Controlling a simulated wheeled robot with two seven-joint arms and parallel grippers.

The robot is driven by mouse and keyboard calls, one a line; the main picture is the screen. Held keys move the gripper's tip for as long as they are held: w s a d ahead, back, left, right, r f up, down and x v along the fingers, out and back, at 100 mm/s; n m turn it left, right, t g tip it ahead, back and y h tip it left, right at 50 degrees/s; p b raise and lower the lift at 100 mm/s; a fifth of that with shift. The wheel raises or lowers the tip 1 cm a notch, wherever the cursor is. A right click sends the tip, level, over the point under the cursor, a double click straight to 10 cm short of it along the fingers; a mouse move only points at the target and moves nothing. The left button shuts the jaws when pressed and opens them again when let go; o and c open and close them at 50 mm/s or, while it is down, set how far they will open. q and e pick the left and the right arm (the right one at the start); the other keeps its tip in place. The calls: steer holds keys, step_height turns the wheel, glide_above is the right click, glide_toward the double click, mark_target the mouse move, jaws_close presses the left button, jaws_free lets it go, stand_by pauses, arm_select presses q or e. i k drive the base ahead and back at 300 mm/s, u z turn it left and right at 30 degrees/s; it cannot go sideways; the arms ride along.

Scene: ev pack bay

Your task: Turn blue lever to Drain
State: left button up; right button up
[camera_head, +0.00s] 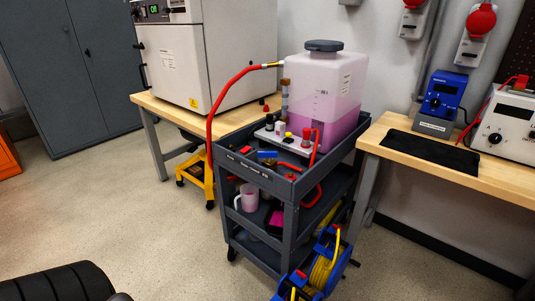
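A small blue lever (267,155) shows at the near side of the top tray of a dark grey cart (262,177). It looks roughly level, but it is too small to read its exact setting. Small pale labels run along the tray's front rim; their words are not legible. Behind the lever is a light manifold block (288,139) with several coloured caps. A translucent tank (325,90) of pink liquid stands on the cart. Neither of my grippers is in view.
A wooden bench (165,112) with a white oven stands left of the cart, and another bench (480,172) with instruments stands right. A yellow wheeled stand (197,177) and a blue cable reel (318,272) flank the cart.

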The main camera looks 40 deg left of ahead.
mark_target(269, 155)
steer(key=k, duration=1.25)
steer(key=u, duration=0.7)
steer(key=i, duration=1.2)
steer(key=z, duration=0.6)
